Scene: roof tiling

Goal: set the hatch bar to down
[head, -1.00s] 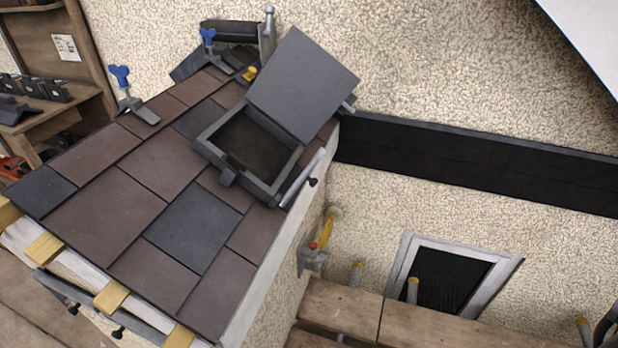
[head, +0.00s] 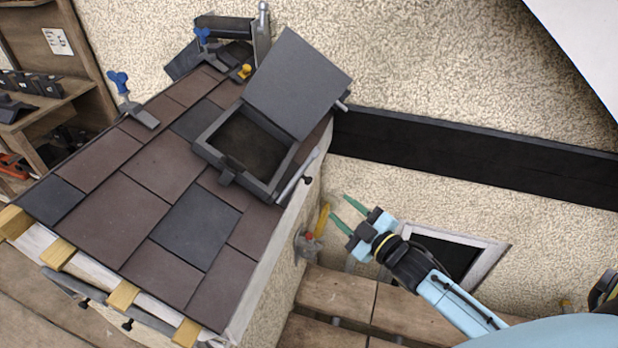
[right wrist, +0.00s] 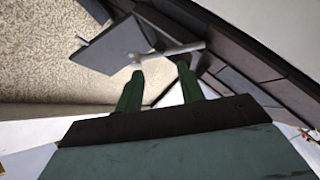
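The roof hatch has a dark grey lid (head: 297,83) that stands open, tilted back from its square frame (head: 213,158). In the right wrist view, a pale bar (right wrist: 172,50) and the lid (right wrist: 112,44) show beyond the open fingertips (right wrist: 160,70). My left gripper is not in view.
The tiled roof (head: 145,165) slopes down to the left. Blue-handled clamps (head: 120,82) stand along its far edge. A yellow-handled tool (head: 323,220) hangs at the wall by the roof edge. Wooden planks (head: 335,300) and a small window (head: 450,255) lie below my right arm.

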